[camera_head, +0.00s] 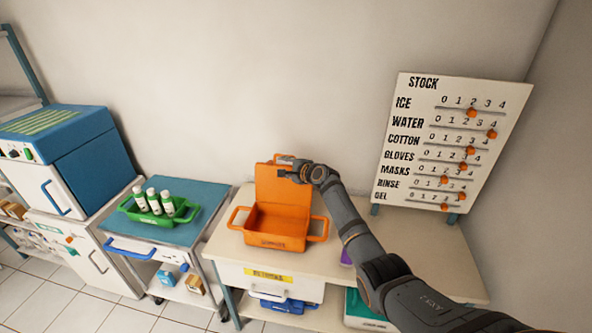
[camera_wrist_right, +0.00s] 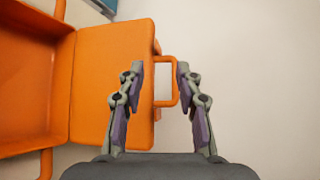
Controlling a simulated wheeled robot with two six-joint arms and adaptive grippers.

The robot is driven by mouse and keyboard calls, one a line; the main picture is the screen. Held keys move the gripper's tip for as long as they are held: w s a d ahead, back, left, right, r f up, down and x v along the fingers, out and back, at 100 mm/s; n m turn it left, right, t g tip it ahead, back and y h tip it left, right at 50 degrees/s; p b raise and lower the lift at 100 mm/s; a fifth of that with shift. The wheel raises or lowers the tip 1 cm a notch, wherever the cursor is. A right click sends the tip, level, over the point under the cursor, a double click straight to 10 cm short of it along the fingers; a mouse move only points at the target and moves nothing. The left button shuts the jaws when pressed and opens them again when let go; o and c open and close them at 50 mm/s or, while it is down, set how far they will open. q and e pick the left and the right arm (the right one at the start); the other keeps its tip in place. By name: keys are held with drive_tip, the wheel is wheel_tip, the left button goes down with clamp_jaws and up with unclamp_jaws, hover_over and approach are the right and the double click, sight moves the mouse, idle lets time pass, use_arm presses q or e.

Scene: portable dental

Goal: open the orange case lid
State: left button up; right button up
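The orange case (camera_head: 277,226) stands on the cream table. Its lid (camera_head: 283,187) is raised, standing roughly upright at the back of the open body. The case also shows in the right wrist view, with its body (camera_wrist_right: 28,90) at left and the lid (camera_wrist_right: 92,85) beside it. My right gripper (camera_head: 284,168) is at the lid's upper right edge. In the right wrist view my right gripper (camera_wrist_right: 160,70) has its fingers apart, with the lid's handle loop (camera_wrist_right: 172,92) between them; contact cannot be told. My left gripper is out of view.
A stock board (camera_head: 450,140) with sliders stands at the table's right end. A blue-topped cart (camera_head: 205,205) at left bears a green tray (camera_head: 128,207) with bottles. The wall is close behind the case. The table right of the case is partly hidden by my right arm.

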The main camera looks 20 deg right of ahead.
drive_tip(key=v, duration=0.9)
drive_tip(key=shift+s+r, duration=0.15)
drive_tip(key=shift+s, duration=0.1)
